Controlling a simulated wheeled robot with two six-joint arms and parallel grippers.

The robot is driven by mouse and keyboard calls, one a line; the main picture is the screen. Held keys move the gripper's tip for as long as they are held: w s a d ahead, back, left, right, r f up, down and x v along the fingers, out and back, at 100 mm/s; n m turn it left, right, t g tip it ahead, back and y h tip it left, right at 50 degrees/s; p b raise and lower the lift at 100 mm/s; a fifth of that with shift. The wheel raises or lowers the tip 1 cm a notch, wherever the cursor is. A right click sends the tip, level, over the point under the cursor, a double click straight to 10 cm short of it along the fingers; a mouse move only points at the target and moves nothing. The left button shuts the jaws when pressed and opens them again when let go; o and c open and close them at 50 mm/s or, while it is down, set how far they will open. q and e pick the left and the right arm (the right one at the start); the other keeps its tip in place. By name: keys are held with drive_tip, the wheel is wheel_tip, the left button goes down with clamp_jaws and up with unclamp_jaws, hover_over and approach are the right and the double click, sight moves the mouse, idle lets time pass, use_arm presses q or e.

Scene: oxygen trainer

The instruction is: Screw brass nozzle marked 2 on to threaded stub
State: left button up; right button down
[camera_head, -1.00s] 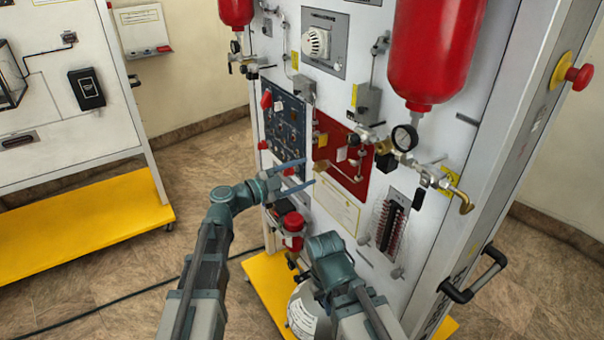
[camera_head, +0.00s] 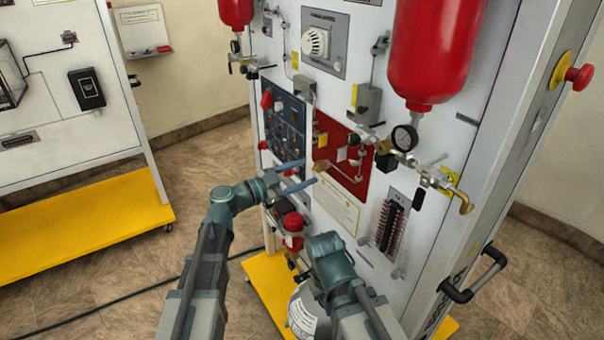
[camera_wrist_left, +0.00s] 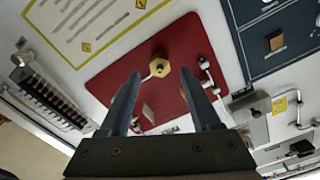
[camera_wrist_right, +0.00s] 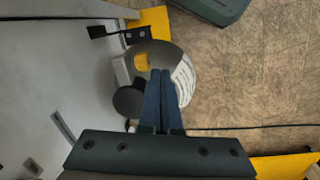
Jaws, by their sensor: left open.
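A brass hex nozzle (camera_wrist_left: 159,65) sits against the red panel (camera_wrist_left: 105,85) in the left wrist view, ahead of the fingertips. It also shows in the head view as a small brass piece (camera_head: 320,166). No number can be read on either, and I cannot make out a bare threaded stub. My left gripper (camera_head: 310,171) is open and empty, its fingers pointing at the red panel (camera_head: 330,130). My right gripper (camera_wrist_right: 160,72) is shut and empty in its wrist view, pointing down.
A red cylinder (camera_head: 437,50), a gauge (camera_head: 404,138) and a brass elbow pipe (camera_head: 466,206) stick out from the board at upper right. A blue panel (camera_head: 284,125) is left of the red one. A grey cylinder (camera_wrist_right: 180,62) stands below my right gripper.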

use_arm(q)
drive_tip(key=shift+n, duration=1.7)
drive_tip(key=shift+n, duration=1.7)
drive_tip(key=shift+n, duration=1.7)
drive_tip(key=shift+n, duration=0.6)
